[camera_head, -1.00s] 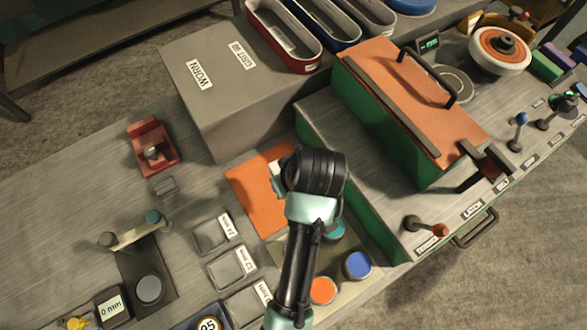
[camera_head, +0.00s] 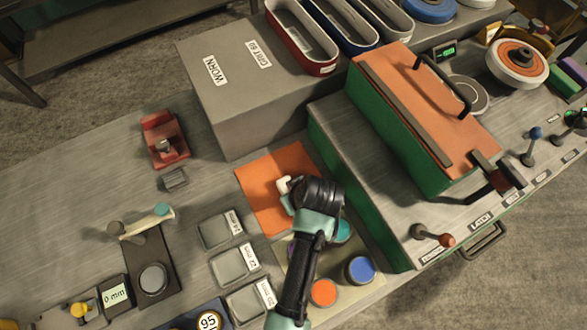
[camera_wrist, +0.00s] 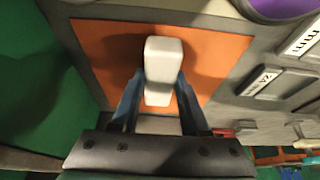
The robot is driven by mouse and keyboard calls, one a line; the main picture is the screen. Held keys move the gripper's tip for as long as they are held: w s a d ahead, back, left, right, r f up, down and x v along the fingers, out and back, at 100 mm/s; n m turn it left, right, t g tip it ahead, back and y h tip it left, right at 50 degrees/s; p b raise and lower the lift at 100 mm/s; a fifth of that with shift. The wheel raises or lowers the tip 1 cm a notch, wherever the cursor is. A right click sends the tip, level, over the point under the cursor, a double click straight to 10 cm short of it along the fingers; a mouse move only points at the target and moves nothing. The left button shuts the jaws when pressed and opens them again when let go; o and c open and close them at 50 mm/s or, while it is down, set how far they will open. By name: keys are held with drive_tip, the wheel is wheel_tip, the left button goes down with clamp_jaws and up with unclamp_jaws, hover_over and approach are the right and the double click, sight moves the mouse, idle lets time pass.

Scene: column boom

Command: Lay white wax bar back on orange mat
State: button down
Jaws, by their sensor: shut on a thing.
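The white wax bar (camera_wrist: 164,62) is between my gripper's fingers (camera_wrist: 160,82) in the wrist view, with its far end sticking out past them. My gripper (camera_head: 287,198) is shut on it. The orange mat (camera_wrist: 100,45) lies behind and below the bar, with a dark shadow on it. In the head view the bar (camera_head: 284,184) shows as a small white piece over the right part of the orange mat (camera_head: 262,178). My wrist hides part of the mat and most of the bar. I cannot tell whether the bar touches the mat.
A green box with an orange lid (camera_head: 425,105) stands right of the mat. A grey box (camera_head: 240,90) stands behind it. Labelled grey pads (camera_head: 220,230) lie at front left. Orange (camera_head: 323,292) and blue (camera_head: 361,270) round pots stand in front. The bench at left has free room.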

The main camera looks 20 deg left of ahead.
drive_tip(key=c, duration=0.9)
unclamp_jaws()
drive_tip(key=shift+f, duration=0.15)
drive_tip(key=o, duration=0.5)
drive_tip(key=v, duration=1.2)
drive_tip(key=w+d+r+m+t, duration=0.25)
drive_tip(key=w+r+t, duration=0.45)
drive_tip(key=w+r, duration=0.7)
wheel_tip(320, 180, up, 19)
drive_tip(key=w+d+m+t+h, duration=0.1)
drive_tip(key=w+d+m+t, duration=0.15)
drive_tip(key=t, duration=0.35)
drive_tip(key=s+d+r+m+t+h, duration=0.1)
drive_tip(key=s+r+t, duration=0.3)
drive_tip(key=r, duration=0.5)
drive_tip(key=s+d+r+m+t, duration=0.1)
drive_tip(key=s+r+m+t, duration=0.1)
drive_tip(key=s+r, duration=0.3)
drive_tip(key=s+d+r+m+t+h, duration=0.1)
drive_tip(key=s+r+t, duration=0.3)
drive_tip(key=r, duration=1)
drive_tip(key=shift+s+d+m+t+h, duration=0.15)
drive_tip(key=shift+m+t+h, duration=0.15)
drive_tip(key=shift+m+t, duration=0.45)
